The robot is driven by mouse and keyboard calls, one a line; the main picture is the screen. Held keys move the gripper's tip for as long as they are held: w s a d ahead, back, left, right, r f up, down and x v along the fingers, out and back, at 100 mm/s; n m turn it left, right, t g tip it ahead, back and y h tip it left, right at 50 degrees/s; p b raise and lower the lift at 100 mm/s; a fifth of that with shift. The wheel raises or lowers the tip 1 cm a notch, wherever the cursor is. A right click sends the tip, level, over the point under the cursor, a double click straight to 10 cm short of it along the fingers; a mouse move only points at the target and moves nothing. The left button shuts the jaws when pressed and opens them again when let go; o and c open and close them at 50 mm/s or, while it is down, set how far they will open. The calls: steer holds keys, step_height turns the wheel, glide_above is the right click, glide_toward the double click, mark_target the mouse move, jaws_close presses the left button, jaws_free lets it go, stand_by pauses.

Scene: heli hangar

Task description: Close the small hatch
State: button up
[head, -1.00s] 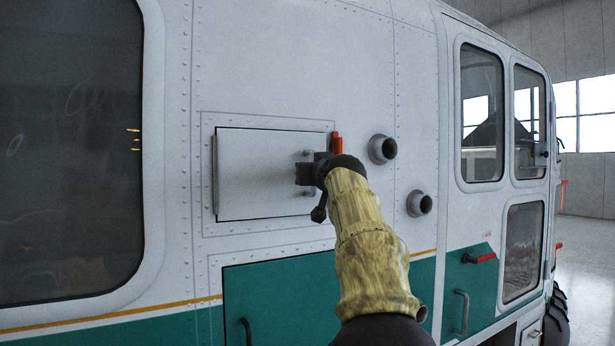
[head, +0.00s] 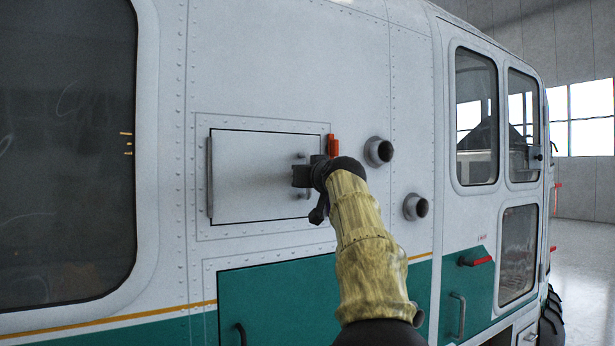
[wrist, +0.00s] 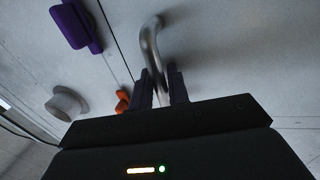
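The small hatch (head: 248,178) is a pale rectangular panel in the side of the white and green helicopter. It looks about level with the frame, with dark gaps along its top and bottom edges and a hinge bar at its left edge. A metal handle (wrist: 151,45) stands near its right side; its ends also show in the head view (head: 302,155). My gripper (wrist: 161,88) is at the handle. Its narrow-set fingers stand on both sides of the bar and appear shut on it. In the head view my gripper (head: 300,176) covers the handle's middle.
A red latch piece (head: 333,146) sits by the hatch's upper right corner. Two round pipe stubs (head: 379,151) (head: 415,206) stick out to the right. A purple block (wrist: 75,23) shows in the wrist view. A green panel (head: 285,290) lies below.

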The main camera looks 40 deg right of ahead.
steer(key=b+v, duration=1)
steer(key=v, duration=0.7)
steer(key=shift+s+b, duration=0.25)
steer(key=shift+b, duration=0.1)
steer(key=shift+w, duration=0.1)
